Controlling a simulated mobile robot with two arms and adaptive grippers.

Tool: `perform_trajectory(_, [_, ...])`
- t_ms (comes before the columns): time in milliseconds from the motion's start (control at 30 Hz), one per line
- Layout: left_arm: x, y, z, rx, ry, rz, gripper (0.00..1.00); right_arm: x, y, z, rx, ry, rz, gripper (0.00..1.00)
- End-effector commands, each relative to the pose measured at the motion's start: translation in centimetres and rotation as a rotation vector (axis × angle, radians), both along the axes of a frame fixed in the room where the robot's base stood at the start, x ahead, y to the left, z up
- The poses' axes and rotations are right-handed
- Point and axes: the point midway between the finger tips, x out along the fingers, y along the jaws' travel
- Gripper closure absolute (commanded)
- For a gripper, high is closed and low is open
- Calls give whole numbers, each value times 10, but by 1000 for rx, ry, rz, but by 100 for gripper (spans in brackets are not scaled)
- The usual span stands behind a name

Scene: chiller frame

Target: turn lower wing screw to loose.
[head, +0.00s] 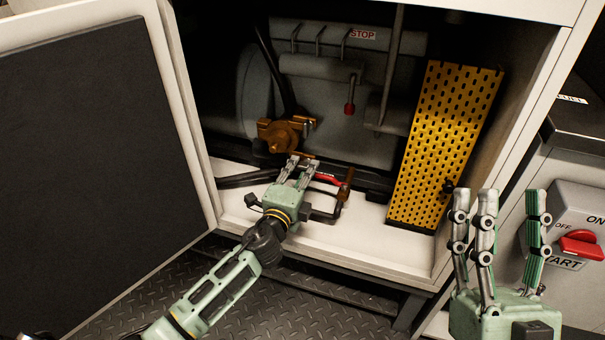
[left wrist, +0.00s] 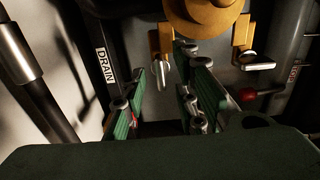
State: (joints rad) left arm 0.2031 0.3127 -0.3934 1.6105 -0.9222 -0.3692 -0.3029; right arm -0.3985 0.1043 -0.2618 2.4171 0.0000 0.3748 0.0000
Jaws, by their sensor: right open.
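My right gripper (head: 502,200) is open and empty, fingers up, just right of and nearer than this part. My left gripper (head: 303,162) is inside the cabinet, below a brass-coloured fitting (head: 283,135).
The open cabinet door (head: 90,150) fills the left. A red-handled lever (head: 327,178) lies beside my left gripper. A pipe marked DRAIN (left wrist: 106,65) is at the left in the wrist view. A red switch (head: 580,244) is right of my right gripper.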

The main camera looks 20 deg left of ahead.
Motion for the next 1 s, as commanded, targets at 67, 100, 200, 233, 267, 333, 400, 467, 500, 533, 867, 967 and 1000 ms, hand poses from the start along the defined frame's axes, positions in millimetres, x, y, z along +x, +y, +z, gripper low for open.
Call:
perform_trajectory(67, [3,0,0,0,0,0,73,-2,0,2,5,-14,1,50])
perform_trajectory(100, [4,0,0,-1,0,0,73,-3,0,2,6,-17,1,50])
perform_trajectory(200, [4,0,0,-1,0,0,73,-3,0,3,6,-19,1,50])
perform_trajectory(233, [4,0,0,-1,0,0,73,-3,0,3,5,-18,1,50])
perform_trajectory(267, [4,0,0,-1,0,0,73,-3,0,3,5,-18,1,50])
perform_trajectory(333, [4,0,0,-1,0,0,74,-3,0,3,5,-18,1,50])
perform_trajectory(400, [3,0,0,-1,0,0,81,-3,0,3,5,-18,1,50])
perform_trajectory(467, [3,0,0,-1,0,0,86,-3,0,3,5,-18,1,50])
perform_trajectory(500, [3,0,0,-1,0,0,89,-3,0,3,5,-17,1,50])
perform_trajectory(533, [3,0,0,-1,0,0,92,-3,0,3,5,-17,1,50])
perform_trajectory(867, [3,0,0,-1,1,1,100,-3,0,2,6,-17,1,50])
perform_trajectory(967, [3,0,0,-5,1,1,100,-3,0,2,6,-17,1,50])
perform_trajectory(1000, [3,0,0,-10,1,1,100,-3,0,2,6,-17,1,50])
